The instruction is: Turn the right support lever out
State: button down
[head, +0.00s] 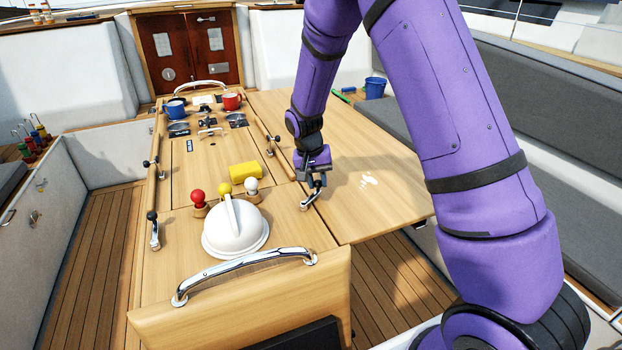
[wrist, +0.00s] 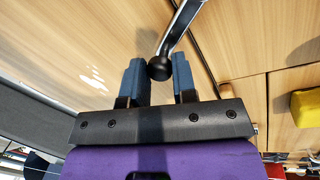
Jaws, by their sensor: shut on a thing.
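The support lever is a chrome arm with a black ball knob, on the right side of the table's centre section, beside the raised right leaf. Its metal arm (head: 307,201) shows below my gripper (head: 318,182) in the head view. In the wrist view, the black knob (wrist: 160,68) sits between the two blue-grey fingertips of my gripper (wrist: 159,75), which is shut on it. The lever's arm (wrist: 181,28) runs up and right from the knob.
The right leaf (head: 375,200) lies level with the table. A yellow sponge (head: 244,170), white winch-like dome (head: 235,232), coloured knobs and a chrome rail (head: 245,265) are left of my gripper. A blue bucket (head: 375,88) stands beyond the leaf.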

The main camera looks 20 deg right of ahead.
jog(key=s+m, duration=0.1)
jog(key=s+d+m, duration=0.1)
jog(key=m, duration=0.1)
jog(key=shift+m+g, duration=0.3)
jog(key=shift+s+m+y, duration=0.4)
jog(key=shift+s+m, duration=0.4)
jog(key=shift+m, duration=0.6)
jog(key=c, duration=0.9)
grip_release()
jog(key=shift+r, duration=0.15)
jog(key=r, duration=0.3)
jog(key=w+r, duration=0.1)
jog(key=r, duration=0.3)
jog(key=a+r, duration=0.1)
jog(key=r, duration=0.2)
jog(key=shift+w+r, duration=0.2)
jog(key=shift+w, duration=0.15)
